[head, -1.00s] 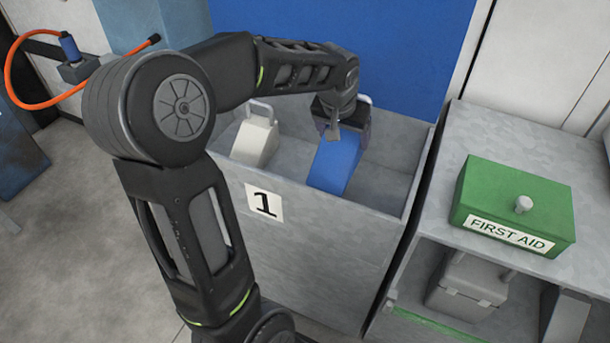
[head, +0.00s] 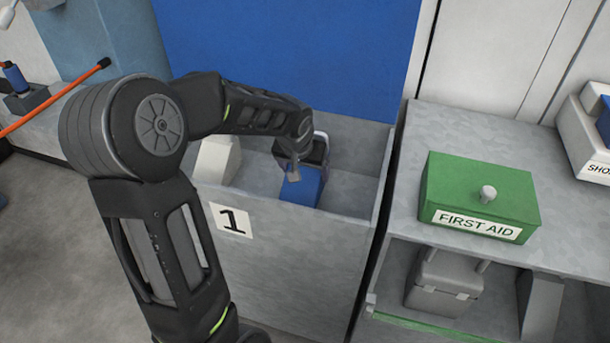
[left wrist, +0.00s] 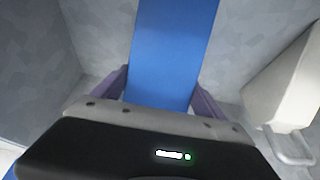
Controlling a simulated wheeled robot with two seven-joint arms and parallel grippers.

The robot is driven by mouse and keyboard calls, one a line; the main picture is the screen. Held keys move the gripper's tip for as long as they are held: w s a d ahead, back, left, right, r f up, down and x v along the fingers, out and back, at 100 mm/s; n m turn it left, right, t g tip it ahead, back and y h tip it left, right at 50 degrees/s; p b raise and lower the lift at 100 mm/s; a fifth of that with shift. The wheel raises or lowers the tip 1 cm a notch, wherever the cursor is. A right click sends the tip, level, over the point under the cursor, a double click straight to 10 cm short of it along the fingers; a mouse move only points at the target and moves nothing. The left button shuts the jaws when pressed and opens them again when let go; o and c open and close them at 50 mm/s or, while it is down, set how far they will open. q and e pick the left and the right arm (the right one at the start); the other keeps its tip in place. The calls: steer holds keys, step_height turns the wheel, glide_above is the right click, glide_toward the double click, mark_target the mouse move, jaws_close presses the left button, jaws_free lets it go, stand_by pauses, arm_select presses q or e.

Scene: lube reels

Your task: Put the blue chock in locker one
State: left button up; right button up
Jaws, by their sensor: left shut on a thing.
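The blue chock (head: 301,187) is inside the open-topped grey locker marked 1 (head: 290,245), right of its middle. Its lower part is hidden behind the locker's front wall. My left gripper (head: 295,167) reaches down into the locker and is shut on the chock. In the left wrist view the blue chock (left wrist: 172,50) fills the middle, between the two fingers. I cannot tell whether the chock touches the locker floor. My right gripper is not in view.
A white chock (head: 217,160) with a handle stands at the left in the same locker; it shows at the right of the left wrist view (left wrist: 290,85). A green first aid box (head: 480,195) sits on the grey shelf unit (head: 470,130) to the right.

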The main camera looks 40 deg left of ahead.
mark_target(299, 190)
arm_select(q)
steer(key=shift+f, duration=0.75)
steer(key=shift+f, duration=0.1)
steer(key=o, duration=1.6)
steer(key=shift+f+b, duration=0.15)
steer(key=shift+b, duration=0.15)
steer(key=o, duration=0.4)
steer(key=shift+r+p, duration=0.35)
steer(key=p+v, duration=0.1)
steer(key=v, duration=1)
steer(key=shift+s+r+p, duration=0.25)
steer(key=shift+r+p, duration=0.05)
steer(key=shift+d, duration=0.15)
